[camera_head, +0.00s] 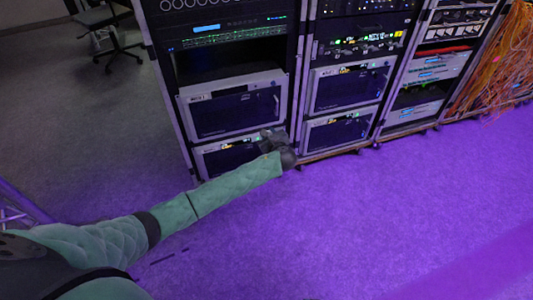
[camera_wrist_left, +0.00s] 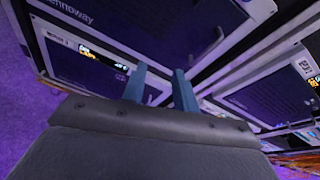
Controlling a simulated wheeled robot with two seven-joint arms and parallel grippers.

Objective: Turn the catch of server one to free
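My left gripper (camera_head: 272,140) is at the right front edge of the lower server unit (camera_head: 225,160) in the left rack. In the left wrist view its two blue-grey fingers (camera_wrist_left: 160,88) stand apart, with the edge of a unit showing between them. That lower unit, with a small lit display, also shows in the wrist view (camera_wrist_left: 75,65). I cannot read which unit is labelled server one. My right gripper is not in view.
Another server unit (camera_head: 235,108) sits above in the left rack. The middle rack holds two similar units (camera_head: 348,90), close to the right of my gripper. Further right hang orange cables (camera_head: 500,60). The purple-lit floor (camera_head: 350,220) in front is clear. A chair (camera_head: 105,30) stands back left.

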